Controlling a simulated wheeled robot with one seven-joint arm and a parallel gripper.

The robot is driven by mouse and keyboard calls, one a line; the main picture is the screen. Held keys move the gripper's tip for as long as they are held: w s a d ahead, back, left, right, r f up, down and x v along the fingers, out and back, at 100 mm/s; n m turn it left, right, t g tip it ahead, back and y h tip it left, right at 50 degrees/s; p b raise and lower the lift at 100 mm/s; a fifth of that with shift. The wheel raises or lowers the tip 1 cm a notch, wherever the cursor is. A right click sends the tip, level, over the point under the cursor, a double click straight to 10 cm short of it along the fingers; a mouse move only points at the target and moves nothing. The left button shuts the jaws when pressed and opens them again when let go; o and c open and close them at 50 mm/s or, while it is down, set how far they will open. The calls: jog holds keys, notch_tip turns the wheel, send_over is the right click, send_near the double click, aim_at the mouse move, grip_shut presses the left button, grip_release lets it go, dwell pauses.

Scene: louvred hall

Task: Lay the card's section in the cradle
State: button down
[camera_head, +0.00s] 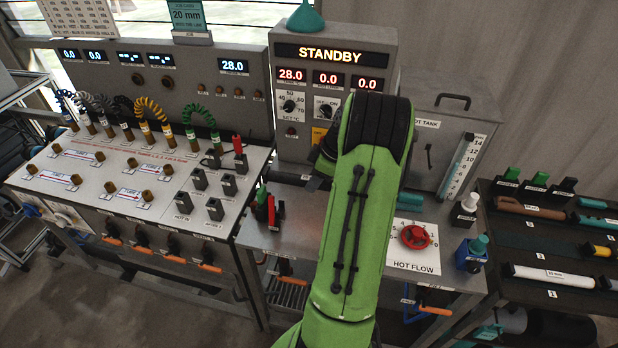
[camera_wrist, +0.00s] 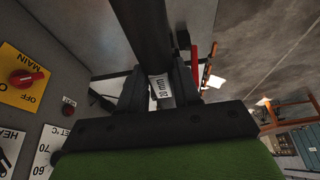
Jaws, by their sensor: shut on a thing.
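The teal job card (camera_head: 190,14) reads "20 mm" and stands on top of the left panel. My gripper (camera_wrist: 160,88) is shut on a dark tube section (camera_wrist: 153,38) in the wrist view. A white label on the section sits between the fingers and seems to read "20 mm". The section runs up out of the top of that view. In the head view my green arm hides the gripper and the section. I cannot pick out the cradle for certain. Red and green upright parts (camera_head: 274,212) stand on the bench left of my arm.
The standby cabinet (camera_head: 333,62) is behind my arm, with the hot tank (camera_head: 440,135) to its right. A dark rack (camera_head: 550,220) holds other sections, including a white one (camera_head: 553,274).

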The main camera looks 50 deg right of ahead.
jog(key=shift+w+a, duration=0.1)
jog(key=shift+w, duration=0.1)
notch_tip(320, 180, down, 8)
jog(key=b, duration=0.6)
jog(key=shift+s+f+b, duration=0.2)
jog(key=shift+f+b, duration=0.05)
jog(key=shift+b, duration=0.15)
jog(key=shift+f, duration=0.1)
jog(key=shift+f+b, duration=2.25)
jog(key=shift+f, duration=0.15)
jog(key=c, duration=0.7)
grip_release()
